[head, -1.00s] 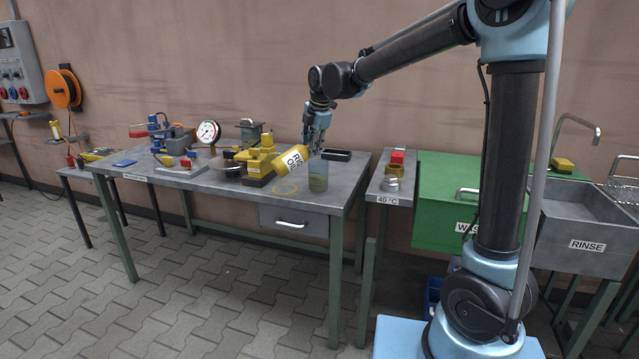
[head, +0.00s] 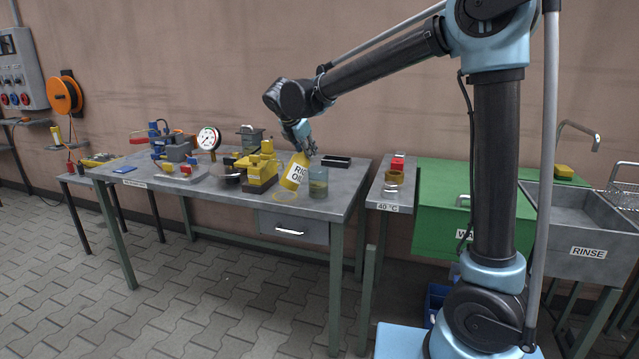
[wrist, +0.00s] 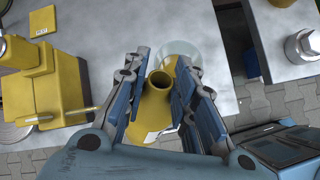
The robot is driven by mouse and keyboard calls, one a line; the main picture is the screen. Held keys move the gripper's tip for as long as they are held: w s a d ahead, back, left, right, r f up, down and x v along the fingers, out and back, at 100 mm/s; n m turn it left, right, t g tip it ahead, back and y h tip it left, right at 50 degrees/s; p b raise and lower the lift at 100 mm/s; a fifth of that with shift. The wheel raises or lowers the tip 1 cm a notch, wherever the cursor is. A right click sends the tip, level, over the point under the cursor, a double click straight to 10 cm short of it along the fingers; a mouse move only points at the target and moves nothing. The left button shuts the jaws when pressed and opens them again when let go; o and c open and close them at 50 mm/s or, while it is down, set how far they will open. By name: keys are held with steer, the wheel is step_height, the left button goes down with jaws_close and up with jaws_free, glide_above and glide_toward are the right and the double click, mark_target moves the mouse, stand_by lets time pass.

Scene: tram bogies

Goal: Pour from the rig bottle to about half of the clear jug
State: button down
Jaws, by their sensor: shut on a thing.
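The yellow rig bottle (head: 296,172), with a white "RIG OIL" label, is in my gripper (head: 306,146) over the right part of the steel bench. It leans a little. In the wrist view the open mouth of the bottle (wrist: 158,82) shows between the two fingers of my gripper (wrist: 160,88), which is shut on it. The clear jug (head: 318,182) stands upright on the bench just right of the bottle, with some yellowish liquid in its lower part; the exact level is hard to tell. In the wrist view the jug (wrist: 190,50) is partly hidden behind the bottle and the right finger.
A yellow ring mark (head: 284,194) lies on the bench by the bottle. A yellow machine (head: 262,166) stands close on the left, a black tray (head: 336,161) behind the jug. A small side table (head: 388,199) with metal parts stands right, past a gap.

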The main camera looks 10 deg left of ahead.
mark_target(293, 159)
steer(key=shift+s+a+f+t+h+b, duration=0.15)
steer(key=shift+s+a+f+t, duration=0.1)
steer(key=shift+f, duration=0.15)
steer(key=shift+s+a+f+t+h+b, duration=0.15)
steer(key=shift+s+a+f+t, duration=0.1)
steer(key=shift+f, duration=0.15)
steer(key=shift+s+a+f+t+h+b, duration=0.35)
steer(key=shift+s+a+t+h, duration=0.05)
steer(key=shift+t, duration=0.1)
steer(key=shift+s+a+f+n+t+h+b, duration=0.15)
steer(key=shift+s+a+n+t+h+b, duration=0.55)
steer(key=shift+s+a+t+h+b, duration=0.45)
steer(key=shift+t, duration=0.35)
steer(key=shift+r, duration=2.5)
steer(key=shift+f, duration=0.1)
steer(key=shift+f, duration=2.4)
